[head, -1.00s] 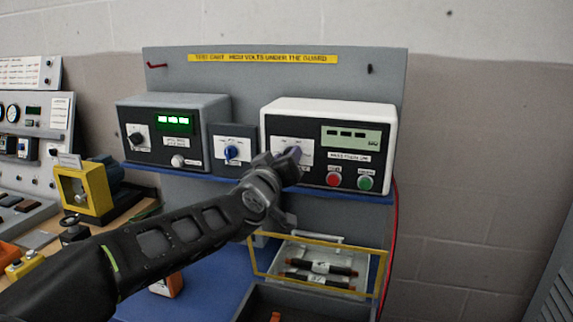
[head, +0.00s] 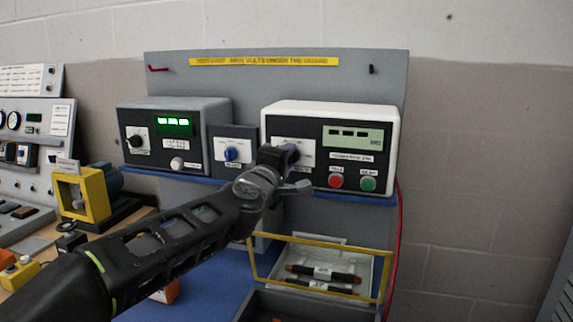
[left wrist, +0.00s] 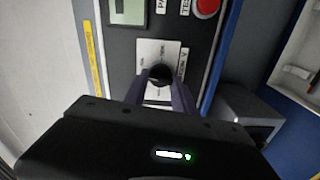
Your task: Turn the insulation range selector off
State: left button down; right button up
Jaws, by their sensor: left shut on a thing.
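The insulation tester (head: 357,120) is the white-cased box with a grey display on the right of the shelf. Its range selector is a round black knob (left wrist: 160,74) on a pale label plate (left wrist: 150,52), seen in the left wrist view. My left gripper (head: 290,152) is at this knob in the head view and hides it there. In the left wrist view, the fingers of the left gripper (left wrist: 160,90) lie on both sides of the knob, shut on it. The knob's pointer setting cannot be read. My right gripper is not in view.
A grey meter (head: 215,112) with a green display and a small panel with a blue knob (head: 232,154) stand left of the tester. Red (head: 336,181) and green (head: 368,184) buttons sit close to my gripper. A yellow-framed guard (head: 318,240) is below.

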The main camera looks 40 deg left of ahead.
pick_arm(q)
jog(key=n+b, duration=0.2)
jog(key=n, duration=0.4)
jog(key=n+b, duration=0.1)
jog(key=n, duration=0.6)
jog(key=n+b, duration=0.2)
jog(key=n, duration=0.4)
jog(key=shift+d+f+n+b, duration=0.15)
jog(key=shift+f+n+b, duration=0.15)
jog(key=shift+f+b, duration=0.05)
jog(key=c, duration=1)
grip_release()
jog(key=shift+r, duration=0.1)
jog(key=shift+c, duration=0.2)
